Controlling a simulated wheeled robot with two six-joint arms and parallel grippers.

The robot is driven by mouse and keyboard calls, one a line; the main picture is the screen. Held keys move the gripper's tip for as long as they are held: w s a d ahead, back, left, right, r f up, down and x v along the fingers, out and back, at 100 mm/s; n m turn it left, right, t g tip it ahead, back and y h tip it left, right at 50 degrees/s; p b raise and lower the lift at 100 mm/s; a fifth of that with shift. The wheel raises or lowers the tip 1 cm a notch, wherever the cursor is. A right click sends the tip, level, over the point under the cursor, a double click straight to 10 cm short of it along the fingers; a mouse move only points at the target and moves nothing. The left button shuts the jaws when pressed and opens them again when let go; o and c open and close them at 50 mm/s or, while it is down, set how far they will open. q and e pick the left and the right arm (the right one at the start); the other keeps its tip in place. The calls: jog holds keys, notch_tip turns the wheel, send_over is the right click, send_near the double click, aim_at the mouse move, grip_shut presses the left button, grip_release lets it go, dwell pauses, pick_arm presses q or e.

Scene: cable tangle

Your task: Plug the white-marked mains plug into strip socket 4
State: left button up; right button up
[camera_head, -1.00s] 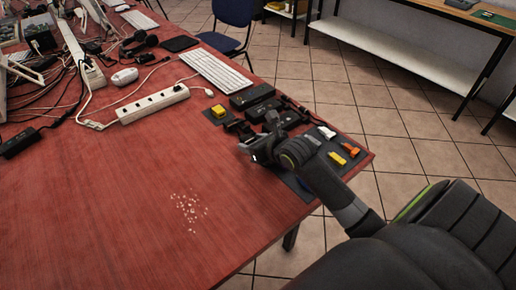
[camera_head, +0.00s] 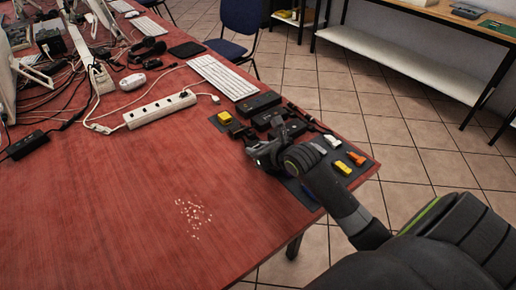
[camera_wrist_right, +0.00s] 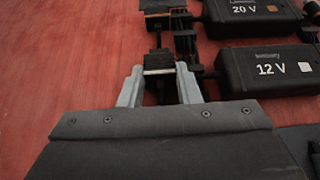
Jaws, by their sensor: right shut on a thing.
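The white power strip (camera_head: 160,110) lies on the red table at the left, with several dark sockets in a row along its top. Socket numbers are too small to read. My right gripper (camera_head: 260,158) is low over the left edge of a dark mat at the table's right end. In the right wrist view its fingers (camera_wrist_right: 158,78) are shut on a black plug (camera_wrist_right: 158,62) with a pale band across it. The plug's pins are not clear, and my gripper hides it in the head view. My left gripper is not in view.
Black adapters (camera_wrist_right: 262,70) labelled 12 V and 20 V (camera_wrist_right: 245,14) lie right beside the gripper. Yellow (camera_head: 224,117), white and orange pieces lie on the mat (camera_head: 302,194). A keyboard (camera_head: 222,76) stands behind the strip. Cables crowd the far left. The table's middle is clear, with pale crumbs (camera_head: 193,216).

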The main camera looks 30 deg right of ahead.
notch_tip(320, 180, up, 7)
jog(key=p, duration=0.5)
jog(key=o, duration=0.5)
jog(key=shift+f, duration=0.2)
jog(key=c, duration=0.5)
notch_tip(320, 180, down, 7)
jog(key=b, duration=0.6)
jog(key=shift+f, duration=0.15)
jog(key=shift+s+r+p, duration=0.15)
jog(key=shift+r+p, duration=0.2)
jog(key=shift+p, duration=0.05)
jog(key=shift+s, duration=0.1)
